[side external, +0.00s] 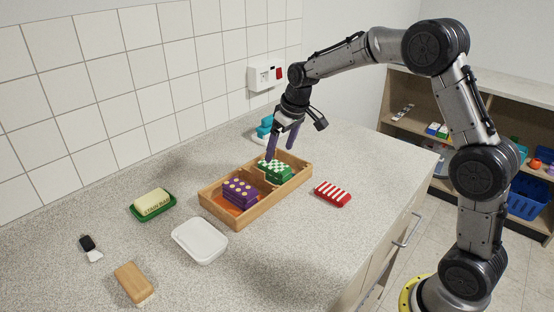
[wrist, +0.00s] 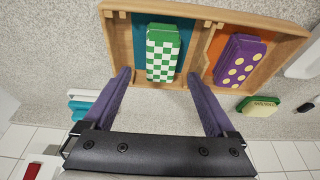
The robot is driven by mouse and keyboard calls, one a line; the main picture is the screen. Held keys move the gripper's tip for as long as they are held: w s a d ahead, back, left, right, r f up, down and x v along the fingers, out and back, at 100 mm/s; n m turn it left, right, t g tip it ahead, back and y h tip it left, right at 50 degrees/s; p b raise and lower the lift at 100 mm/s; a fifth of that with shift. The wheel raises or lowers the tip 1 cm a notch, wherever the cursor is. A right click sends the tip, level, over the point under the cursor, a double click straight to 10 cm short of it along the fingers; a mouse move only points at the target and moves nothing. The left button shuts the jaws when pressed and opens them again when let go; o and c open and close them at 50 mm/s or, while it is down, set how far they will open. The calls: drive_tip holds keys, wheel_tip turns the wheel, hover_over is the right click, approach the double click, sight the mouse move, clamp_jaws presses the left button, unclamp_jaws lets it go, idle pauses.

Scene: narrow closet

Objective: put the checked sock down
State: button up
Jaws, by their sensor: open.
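The checked sock (side external: 276,171), a folded green-and-white bundle, lies in the far compartment of the wooden tray (side external: 246,217), on a teal floor. It also shows in the wrist view (wrist: 160,54), lying apart from my fingers. My gripper (side external: 279,152) is open and empty, just above the checked sock, with its purple fingers pointing down. In the wrist view, my gripper (wrist: 158,75) has one finger towards each side of the sock. A purple sock with yellow dots (side external: 240,192) lies in the tray's other compartment, on an orange floor.
A red-and-white striped sock (side external: 332,194) lies on the counter right of the tray. A white container (side external: 199,241), a stain bar on a green dish (side external: 152,203), and a wooden brush (side external: 132,281) stand left and in front. A teal object (side external: 265,126) is behind. The front right counter is clear.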

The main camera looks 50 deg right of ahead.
drive_tip(key=v, duration=0.7)
drive_tip(key=s+a+r+t, duration=0.1)
drive_tip(key=s+a+r, duration=0.2)
drive_tip(key=s, duration=0.4)
drive_tip(key=s+a+r, duration=0.2)
drive_tip(key=s, duration=0.6)
drive_tip(key=s+a+f, duration=0.1)
drive_tip(key=s+f, duration=0.1)
drive_tip(key=s, duration=0.6)
drive_tip(key=s+a+f+t, duration=0.1)
drive_tip(key=s+f, duration=0.1)
drive_tip(key=s, duration=0.6)
drive_tip(key=shift+s+a+f, duration=0.25)
drive_tip(key=shift+a, duration=0.05)
